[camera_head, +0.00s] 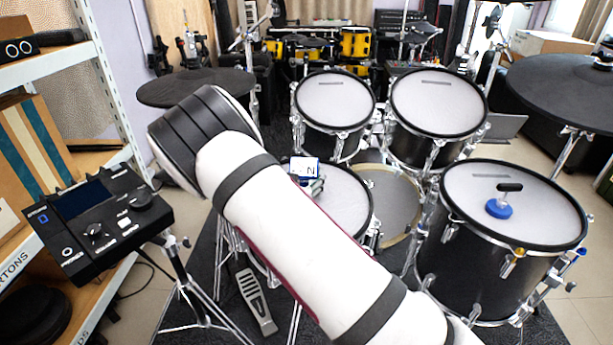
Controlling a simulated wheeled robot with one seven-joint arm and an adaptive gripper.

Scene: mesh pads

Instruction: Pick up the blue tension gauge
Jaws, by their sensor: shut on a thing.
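The blue tension gauge (304,168) seems to be the small blue-edged block with a white face and a dark mark, just past my arm over the pad at the centre. My gripper (314,186) shows only as a small grey patch right below it and is shut on it. My white arm hides most of the gripper and the lower part of the block. I cannot tell the gap between the block and the pad.
A blue disc with a black T-shaped handle (499,207) stands on the right floor drum (545,215). Two mesh drums (335,98) (438,100) stand behind. A drum module (95,222) is at left, near shelves (60,70). Cymbal pads (195,88) (565,92) flank the kit.

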